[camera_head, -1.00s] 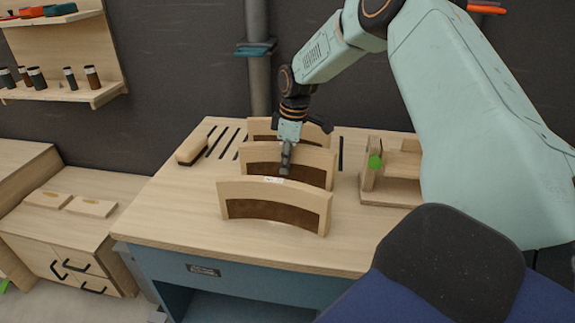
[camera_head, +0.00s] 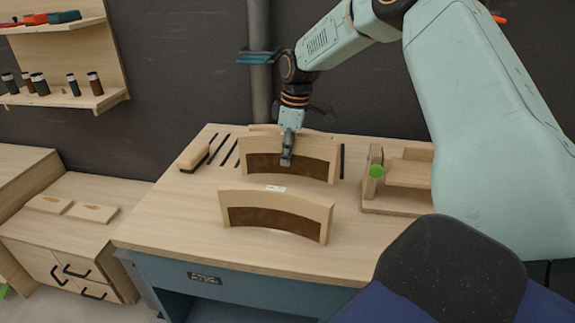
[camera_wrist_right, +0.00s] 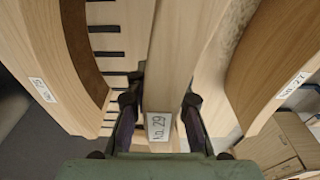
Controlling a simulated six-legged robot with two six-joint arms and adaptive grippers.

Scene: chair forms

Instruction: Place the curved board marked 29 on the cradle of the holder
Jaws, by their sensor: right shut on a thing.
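The curved board marked 29 (camera_head: 262,146) is pale wood with a dark brown curved inner face. It is upright in my right gripper (camera_head: 287,161), which is shut on its top edge and raises it above the table. The right wrist view shows its white label, reading 29 (camera_wrist_right: 158,126), between the fingers (camera_wrist_right: 160,115). The wooden holder (camera_head: 400,200) stands to the right on the table, with a green round mark (camera_head: 376,171) on its upright post. My arm hides part of the holder. My left gripper is out of view.
A similar curved board (camera_head: 275,200) stands in front and another (camera_head: 260,128) is mostly hidden behind. The wrist view shows them on either side. Bare tabletop (camera_head: 345,215) separates the boards from the holder.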

